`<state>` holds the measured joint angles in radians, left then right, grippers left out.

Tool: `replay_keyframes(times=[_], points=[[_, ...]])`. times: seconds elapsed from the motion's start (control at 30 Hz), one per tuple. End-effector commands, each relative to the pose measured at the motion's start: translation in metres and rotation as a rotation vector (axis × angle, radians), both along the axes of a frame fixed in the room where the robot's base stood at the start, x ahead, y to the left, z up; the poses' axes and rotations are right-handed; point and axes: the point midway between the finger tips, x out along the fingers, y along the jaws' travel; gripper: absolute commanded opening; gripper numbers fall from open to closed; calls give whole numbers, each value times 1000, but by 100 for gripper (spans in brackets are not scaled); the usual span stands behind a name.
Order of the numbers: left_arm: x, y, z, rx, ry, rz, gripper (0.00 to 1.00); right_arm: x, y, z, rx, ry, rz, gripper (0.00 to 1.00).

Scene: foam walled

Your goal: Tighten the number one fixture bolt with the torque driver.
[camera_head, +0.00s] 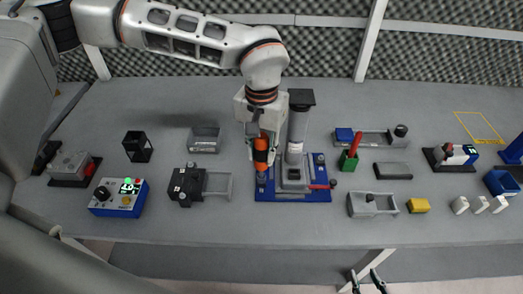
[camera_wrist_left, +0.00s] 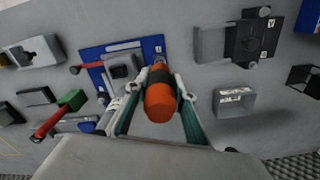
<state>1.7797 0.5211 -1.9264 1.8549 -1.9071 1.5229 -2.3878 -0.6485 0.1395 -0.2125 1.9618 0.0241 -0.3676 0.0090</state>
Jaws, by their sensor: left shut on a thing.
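My left gripper (camera_head: 259,152) is shut on the orange and black torque driver (camera_head: 261,155), which is held roughly upright. In the left wrist view the driver (camera_wrist_left: 160,102) sits between the fingers of my left gripper (camera_wrist_left: 158,108). The fixture has a blue base plate (camera_head: 310,196) with a grey block and a tall grey cylinder (camera_head: 297,130) at its back. The driver's lower end is over the plate's left side; whether it touches a bolt is hidden. The bolt numbers are not readable. My right gripper (camera_head: 368,282) is at the bottom edge, fingers apart, seemingly empty.
A red-handled lever (camera_head: 322,186) sticks out at the fixture's right. A black block with a grey frame (camera_head: 187,185) stands to its left, beside a blue control box (camera_head: 119,198). A green holder with a red tool (camera_head: 349,160) stands to the right. The front table strip is clear.

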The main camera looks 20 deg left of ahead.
Motion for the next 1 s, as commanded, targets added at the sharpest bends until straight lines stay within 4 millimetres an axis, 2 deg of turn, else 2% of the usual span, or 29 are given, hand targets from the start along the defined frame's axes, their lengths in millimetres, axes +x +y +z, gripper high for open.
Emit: replay_keyframes(times=[1.0], points=[[1,0,50,-1,-2,0,0,-1,0,38,0,1,-1,31]])
